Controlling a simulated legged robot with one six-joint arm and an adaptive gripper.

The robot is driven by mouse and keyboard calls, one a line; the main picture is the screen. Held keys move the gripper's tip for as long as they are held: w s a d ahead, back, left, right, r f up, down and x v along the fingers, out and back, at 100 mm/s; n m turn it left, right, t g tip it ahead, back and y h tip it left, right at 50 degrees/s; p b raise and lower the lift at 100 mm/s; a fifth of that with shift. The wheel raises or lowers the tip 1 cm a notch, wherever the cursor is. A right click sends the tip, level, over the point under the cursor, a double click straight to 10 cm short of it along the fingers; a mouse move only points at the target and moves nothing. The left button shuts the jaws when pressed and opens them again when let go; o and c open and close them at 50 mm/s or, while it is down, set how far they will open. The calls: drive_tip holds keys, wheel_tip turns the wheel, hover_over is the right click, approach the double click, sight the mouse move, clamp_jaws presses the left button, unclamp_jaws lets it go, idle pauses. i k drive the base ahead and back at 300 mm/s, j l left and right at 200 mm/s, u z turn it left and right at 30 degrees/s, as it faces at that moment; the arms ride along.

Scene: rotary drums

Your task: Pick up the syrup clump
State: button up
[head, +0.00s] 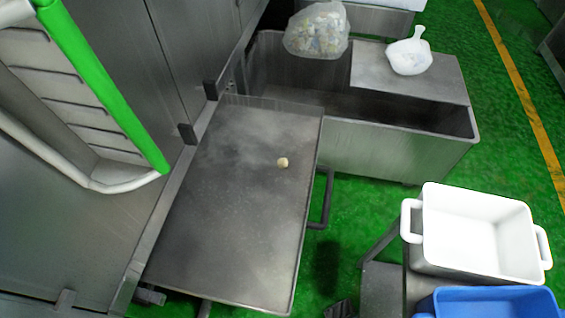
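A small, round, pale beige lump (283,162), which looks like the syrup clump, lies on a grey metal table (228,215) in the head view. It sits near the table's right edge, in its upper half. Nothing touches it and it is fully visible. My gripper does not show clearly in this view. A small dark shape at the bottom edge is too cut off to identify.
Behind the table stands a metal trough (400,150) with a clear bag (317,30) and a white scoop (409,52) at its top. A white bin (475,270) and a blue bin (490,302) are at lower right. A green bar (100,85) is at left.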

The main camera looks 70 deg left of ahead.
sight(282, 162)
drive_tip(key=k+l+u, duration=0.1)
drive_tip(key=u, duration=0.35)
drive_tip(key=k+u, duration=0.25)
drive_tip(key=u, duration=0.25)
drive_tip(key=k+u, duration=0.15)
drive_tip(key=u, duration=0.3)
drive_tip(key=k+j+u, duration=0.1)
drive_tip(key=u, duration=0.35)
drive_tip(key=i+l+u, duration=0.1)
drive_tip(key=i+u, duration=0.15)
drive_tip(key=u, duration=0.15)
drive_tip(key=i+l+u, duration=0.3)
drive_tip(key=i+l, duration=0.2)
drive_tip(key=l, duration=0.1)
